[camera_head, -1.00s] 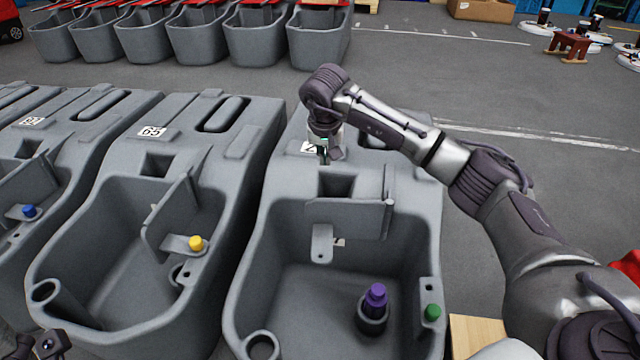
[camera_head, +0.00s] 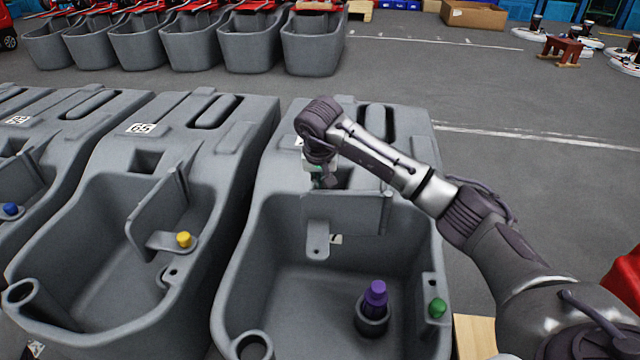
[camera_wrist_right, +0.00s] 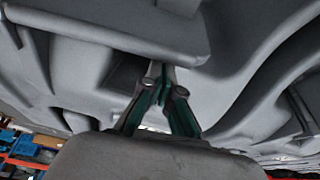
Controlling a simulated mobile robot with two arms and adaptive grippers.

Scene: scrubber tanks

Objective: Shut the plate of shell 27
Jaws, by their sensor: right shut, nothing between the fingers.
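The near right grey shell has a number label (camera_head: 299,141) mostly hidden by my right arm, so its number cannot be read. Its grey plate (camera_head: 360,213) stands across the back of the basin, with a holed tab (camera_head: 318,240) at its left end and an upright edge at its right. A green knob (camera_head: 437,308) sits on the basin's right rim, apart from the tab. My right gripper (camera_head: 322,181) is shut and empty at the recess behind the plate. Its fingertips also show in the right wrist view (camera_wrist_right: 162,70), close under grey surfaces; I cannot tell whether they touch.
A purple-capped post (camera_head: 375,298) stands inside the basin. Shell 65 (camera_head: 140,128), with a yellow knob (camera_head: 184,240), stands close on the left. More shells line the back. Open floor (camera_head: 540,210) lies to the right, and a wooden board (camera_head: 470,335) at the lower right.

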